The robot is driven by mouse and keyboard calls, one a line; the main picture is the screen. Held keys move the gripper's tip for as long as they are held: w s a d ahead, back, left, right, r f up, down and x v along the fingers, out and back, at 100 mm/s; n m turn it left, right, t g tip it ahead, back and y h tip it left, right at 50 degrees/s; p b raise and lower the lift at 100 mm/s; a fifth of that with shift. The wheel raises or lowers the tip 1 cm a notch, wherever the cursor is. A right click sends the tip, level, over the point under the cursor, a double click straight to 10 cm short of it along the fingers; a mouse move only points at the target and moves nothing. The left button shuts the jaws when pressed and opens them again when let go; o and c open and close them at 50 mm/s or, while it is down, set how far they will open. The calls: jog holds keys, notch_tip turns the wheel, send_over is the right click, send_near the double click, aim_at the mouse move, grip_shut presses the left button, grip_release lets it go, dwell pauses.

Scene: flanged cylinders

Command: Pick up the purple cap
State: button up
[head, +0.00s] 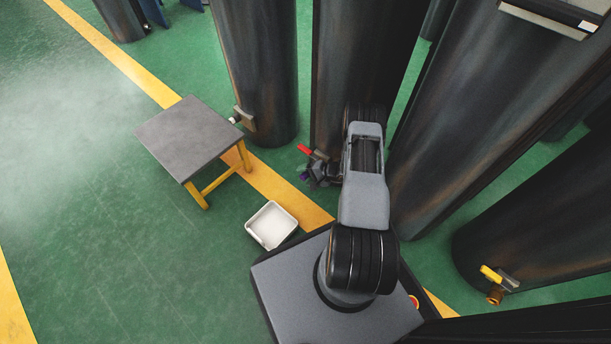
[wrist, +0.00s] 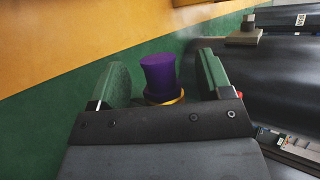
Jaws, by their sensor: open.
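The purple cap (wrist: 160,76) shows in the wrist view, between the two green finger pads of my open gripper (wrist: 162,84). A brass-coloured ring (wrist: 166,100) shows at the cap's near end. The pads stand on either side of the cap, with a visible gap on both sides. In the head view, my gripper (head: 318,174) is beside the dark cylinder near the red handle (head: 304,149). A small purple patch of the cap (head: 305,175) shows there, mostly hidden by the gripper.
Large dark cylinders (head: 258,70) stand close around my arm. A grey-topped table (head: 188,134) with yellow legs is to the left. A white tray (head: 271,226) lies on the floor by my base. A yellow-handled valve (head: 492,274) is at the right. Open green floor lies at the left.

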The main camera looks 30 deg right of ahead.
jog(key=c, duration=1.2)
jog(key=shift+s+a+r+p, duration=0.1)
jog(key=shift+a+r+p, duration=0.15)
jog(key=shift+r+p, duration=0.15)
jog(key=s+a+r+p, duration=0.2)
jog(key=a+r, duration=0.1)
jog(key=a, duration=0.3)
jog(key=s+a+r+p, duration=0.3)
jog(key=a+r, duration=0.1)
jog(key=a, duration=0.2)
jog(key=shift+a+r+p, duration=0.15)
jog(key=shift+a+p, duration=0.1)
jog(key=shift+p, duration=0.1)
